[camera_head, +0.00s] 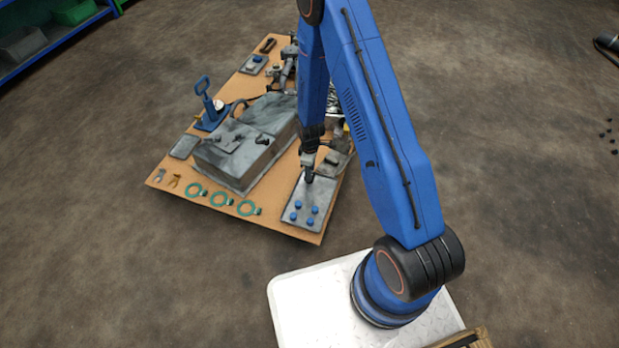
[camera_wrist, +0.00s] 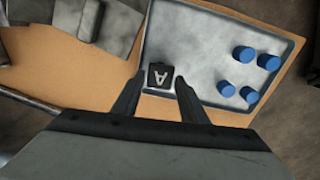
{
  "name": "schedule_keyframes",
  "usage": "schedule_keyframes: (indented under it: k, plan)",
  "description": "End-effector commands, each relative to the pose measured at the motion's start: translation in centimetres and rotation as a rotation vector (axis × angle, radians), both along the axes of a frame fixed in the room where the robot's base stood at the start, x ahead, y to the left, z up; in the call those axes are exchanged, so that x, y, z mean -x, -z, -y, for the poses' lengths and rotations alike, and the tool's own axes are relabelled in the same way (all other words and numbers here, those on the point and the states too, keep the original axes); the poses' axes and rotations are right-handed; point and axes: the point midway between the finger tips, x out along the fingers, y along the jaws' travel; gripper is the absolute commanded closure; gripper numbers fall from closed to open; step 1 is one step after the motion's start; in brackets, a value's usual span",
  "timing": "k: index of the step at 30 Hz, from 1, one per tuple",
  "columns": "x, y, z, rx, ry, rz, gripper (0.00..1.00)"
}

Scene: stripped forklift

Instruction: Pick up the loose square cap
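The loose square cap (camera_wrist: 160,76) is small and black with a pale letter A on top. In the wrist view it lies in the left part of a shallow grey tray (camera_wrist: 196,38). My gripper (camera_wrist: 159,80) is open, with one dark finger on each side of the cap in the picture. I cannot tell whether the fingers touch it or how far above the tray they are. In the head view my gripper (camera_head: 309,179) points down over the tray (camera_head: 326,190); I cannot make out the cap apart from the fingers there.
Several blue round pieces (camera_head: 296,204) stand in the same tray, right of the cap in the wrist view. A large grey box (camera_head: 240,150) stands left on the brown board (camera_head: 170,165). Green rings (camera_head: 220,199) lie along its front edge. A blue hand pump (camera_head: 211,110) stands behind.

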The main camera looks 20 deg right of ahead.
Motion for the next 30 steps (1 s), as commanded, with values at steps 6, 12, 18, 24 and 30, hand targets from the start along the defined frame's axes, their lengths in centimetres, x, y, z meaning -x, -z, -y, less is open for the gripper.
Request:
schedule_keyframes:
  k: [6,12,18,24,30]
  plan:
    - [0.0,2.8,-0.2,0.0,0.0,-0.001,0.61]
    - [0.0,3.9,-0.2,0.001,0.0,0.001,0.61]
    - [0.0,3.9,-0.2,0.001,0.0,0.001,0.68]
    - [0.0,3.9,-0.2,0.001,0.0,0.001,0.89]
    - [-0.1,3.7,-0.2,0.0,0.0,0.001,0.89]
